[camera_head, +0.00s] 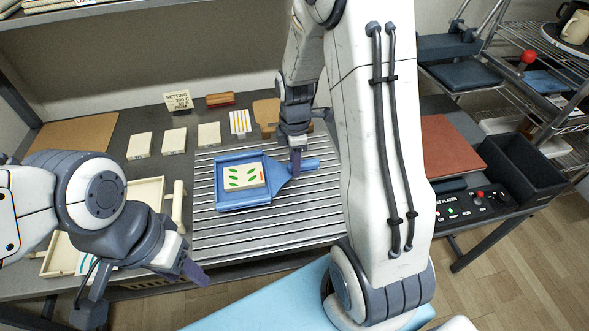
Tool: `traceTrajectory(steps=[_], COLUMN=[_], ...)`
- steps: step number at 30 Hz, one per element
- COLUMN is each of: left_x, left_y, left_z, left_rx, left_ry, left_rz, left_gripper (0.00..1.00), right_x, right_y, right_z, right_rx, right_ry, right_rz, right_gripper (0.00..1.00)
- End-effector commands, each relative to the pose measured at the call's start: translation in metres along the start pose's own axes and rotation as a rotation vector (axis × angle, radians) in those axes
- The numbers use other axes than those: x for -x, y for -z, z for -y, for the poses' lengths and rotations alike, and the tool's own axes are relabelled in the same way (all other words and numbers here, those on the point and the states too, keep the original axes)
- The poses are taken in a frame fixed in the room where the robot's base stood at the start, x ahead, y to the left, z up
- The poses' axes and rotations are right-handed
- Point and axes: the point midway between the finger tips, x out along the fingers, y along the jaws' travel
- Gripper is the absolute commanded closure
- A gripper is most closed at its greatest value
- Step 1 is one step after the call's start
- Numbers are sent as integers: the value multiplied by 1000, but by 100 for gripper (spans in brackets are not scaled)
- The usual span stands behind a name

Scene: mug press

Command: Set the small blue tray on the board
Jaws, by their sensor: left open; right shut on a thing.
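The small blue tray (226,203) is a shallow scoop shape with a handle (308,163) pointing right. A pale slab with green leaf marks and a small red mark (246,176) lies in it. My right gripper (296,168) is shut on the tray at its handle end. The tray is over the grey slatted board (270,225); I cannot tell whether it touches the slats. My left gripper (145,287) is open and empty at the lower left, in front of the counter and away from the tray.
Several pale blocks (174,141) stand behind the slats. A cream tray (58,254) is at the left, partly hidden by my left arm. A brown board (75,134) lies at the back left. A reddish plate (450,147) and a control panel (470,207) are right. The front slats are clear.

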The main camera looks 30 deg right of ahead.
Motion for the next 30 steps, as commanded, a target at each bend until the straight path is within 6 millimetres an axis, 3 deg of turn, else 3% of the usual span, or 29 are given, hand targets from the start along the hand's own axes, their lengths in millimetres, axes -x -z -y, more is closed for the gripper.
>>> traceTrajectory(steps=[5,12,13,15,25,30], left_x=[0,0,0,0,0,2], left_y=[0,0,0,0,0,0], left_z=[0,0,0,0,0,0], left_rx=[0,0,0,0,0,0], left_ry=[0,0,0,0,0,0], left_rz=[0,0,0,0,0,0], left_gripper=[50,50,50,50,50,50], right_x=[-25,-27,-28,-28,-26,-7], right_y=[0,-1,-1,-1,-1,-1], right_z=[1,0,1,1,0,-1], right_rx=[0,-1,0,0,0,0], right_ry=[3,0,1,1,0,-4], right_rz=[0,0,0,0,0,0], right_gripper=[100,100,60,38,38,38])
